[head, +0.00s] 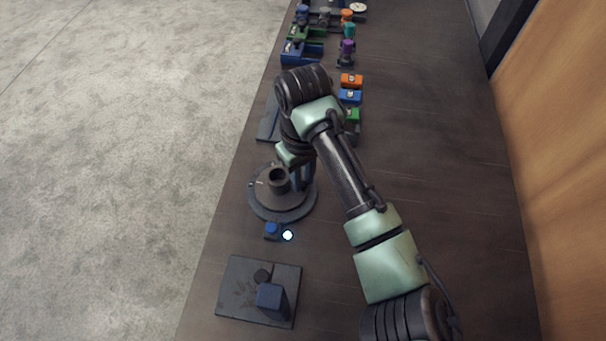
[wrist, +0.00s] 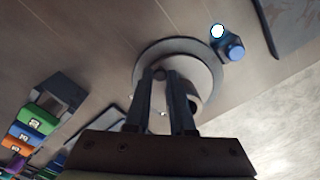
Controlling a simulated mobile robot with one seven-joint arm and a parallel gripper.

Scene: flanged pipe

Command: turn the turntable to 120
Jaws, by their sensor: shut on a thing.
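The turntable (head: 272,207) is a round grey disc on the dark bench, with a raised hub (head: 278,178) that has a dark opening. Small pale marks show on its left side; I cannot read a number. In the wrist view the turntable (wrist: 206,67) lies beyond my fingers, the hub partly hidden by the right finger. My gripper (wrist: 162,76) is shut on a small dark turntable peg (wrist: 160,74) between its fingertips, off the hub. In the head view my gripper (head: 301,181) is at the disc's upper right side, and my arm hides the peg.
A blue button block (head: 271,230) with a glowing white lamp (head: 288,235) sits just below the turntable. A dark plate with a blue block (head: 270,296) lies nearer. Several coloured blocks (head: 350,96) and fixtures stand farther up the bench. The bench's right side is clear.

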